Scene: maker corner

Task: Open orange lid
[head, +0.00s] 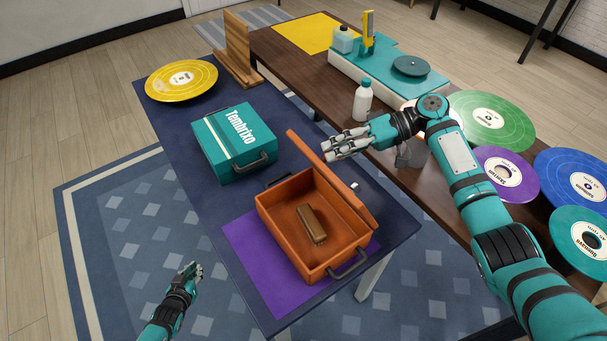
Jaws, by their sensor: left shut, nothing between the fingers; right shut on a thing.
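The orange case (272,222) sits on the purple mat with its inside showing and a brown block (312,224) in it. Its orange lid (335,182) stands raised and tilted along the case's right side, seen nearly edge-on. My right gripper (328,151) is at the lid's upper edge and is shut on it; the exact contact is hard to see. My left gripper (195,270) is shut and empty, low at the left, apart from the case and beyond the table's edge.
A teal case (231,148) and a yellow record (181,80) lie farther back on the blue table. A white bottle (362,102), a teal turntable (385,68) and several records stand on the brown table at right. The purple mat (243,236) lies under the orange case.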

